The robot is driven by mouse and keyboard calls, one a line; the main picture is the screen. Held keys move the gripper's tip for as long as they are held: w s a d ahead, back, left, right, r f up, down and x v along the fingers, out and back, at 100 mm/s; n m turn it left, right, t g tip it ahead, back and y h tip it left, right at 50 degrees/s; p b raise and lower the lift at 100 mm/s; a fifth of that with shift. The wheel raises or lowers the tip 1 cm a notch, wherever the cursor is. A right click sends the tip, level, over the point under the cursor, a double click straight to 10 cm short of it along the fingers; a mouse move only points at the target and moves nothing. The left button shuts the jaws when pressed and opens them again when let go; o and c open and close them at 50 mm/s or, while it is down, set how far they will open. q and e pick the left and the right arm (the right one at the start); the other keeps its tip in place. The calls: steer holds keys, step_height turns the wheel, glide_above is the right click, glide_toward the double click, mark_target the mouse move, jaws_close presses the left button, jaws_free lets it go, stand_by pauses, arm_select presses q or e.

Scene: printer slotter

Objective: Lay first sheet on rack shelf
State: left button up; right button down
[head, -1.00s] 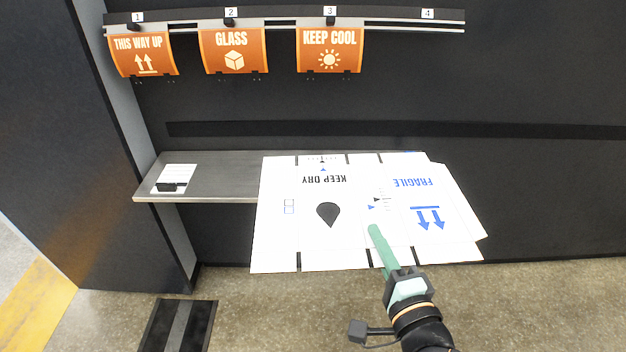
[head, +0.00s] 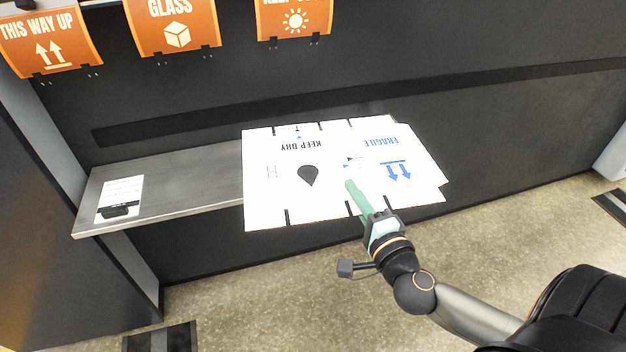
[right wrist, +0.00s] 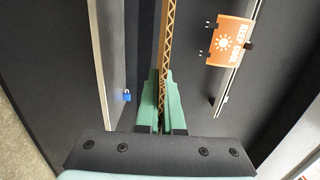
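The sheet (head: 270,200) is a large white cut-out carton blank with upside-down KEEP DRY and FRAGILE print. My right gripper (head: 352,186) is shut on its near side, with one green finger lying over the top. In the right wrist view the sheet (right wrist: 169,35) shows edge-on as a tan corrugated strip between the green fingers (right wrist: 161,85). The grey rack shelf (head: 190,178) runs along the dark wall. The sheet covers its right part and overhangs its front edge. I cannot tell whether the sheet touches the shelf. My left gripper is out of view.
A white label with a black piece (head: 119,205) lies on the shelf's left end. Orange signs hang above: THIS WAY UP (head: 50,40), GLASS (head: 172,25) and a sun sign (head: 293,18). A dark upright panel (head: 60,240) stands left. The floor in front is open.

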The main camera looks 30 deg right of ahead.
mark_target(368, 188)
steer(key=shift+m+h, duration=0.3)
steer(key=shift+h, duration=0.1)
steer(key=d, duration=0.1)
steer(key=d+f+b, duration=0.1)
steer(key=d, duration=0.2)
steer(key=shift+w+d+f, duration=0.1)
steer(key=shift+w+f, duration=0.1)
steer(key=shift+w, duration=0.15)
steer(key=shift+w+d+b, duration=0.15)
steer(key=shift+w+b, duration=0.1)
steer(key=shift+b, duration=0.05)
arm_select(q)
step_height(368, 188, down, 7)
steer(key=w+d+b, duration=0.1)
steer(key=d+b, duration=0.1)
steer(key=b, duration=0.5)
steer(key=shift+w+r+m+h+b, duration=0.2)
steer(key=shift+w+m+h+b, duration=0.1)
steer(key=shift+b, duration=0.1)
arm_select(e)
steer(key=w+a+f, duration=0.1)
steer(key=w+f, duration=1.1)
steer(key=w, duration=0.1)
steer(key=shift+a+f, duration=0.35)
steer(key=shift+f, duration=0.05)
steer(key=shift+w, duration=0.1)
steer(key=shift+f, duration=0.2)
steer(key=c, duration=1)
jaws_free()
steer(key=shift+c, duration=0.2)
